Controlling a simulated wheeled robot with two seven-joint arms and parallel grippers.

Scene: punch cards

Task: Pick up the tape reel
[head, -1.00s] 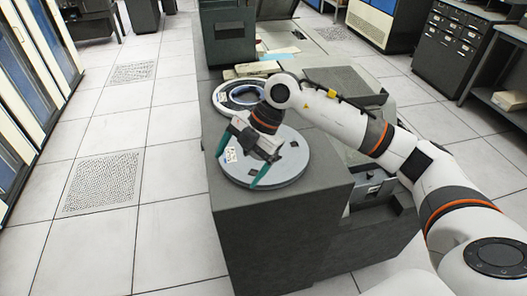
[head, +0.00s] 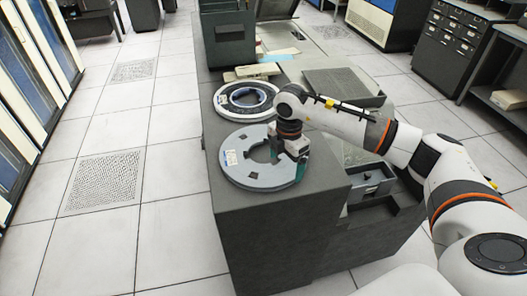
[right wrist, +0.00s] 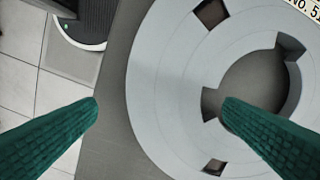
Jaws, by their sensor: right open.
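The tape reel (head: 240,176) is a flat grey disc with a round centre hole and a white label. It lies flat on the dark cabinet top (head: 320,187). My right gripper (head: 287,160) is at the reel's right side, pointing down. In the right wrist view the green fingers of my right gripper (right wrist: 160,105) are wide apart and hold nothing. The reel (right wrist: 160,75) passes between them: one finger is outside its outer edge, the other over the centre hole's edge. I cannot tell the fingers' height against the disc. My left gripper is not in view.
A second reel (head: 223,108), with a dark middle and light rim, lies just behind. Beige boxes (head: 258,70) and a dark machine (head: 228,40) stand farther back. An open drawer (head: 372,180) is at the cabinet's right. The floor to the left is clear.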

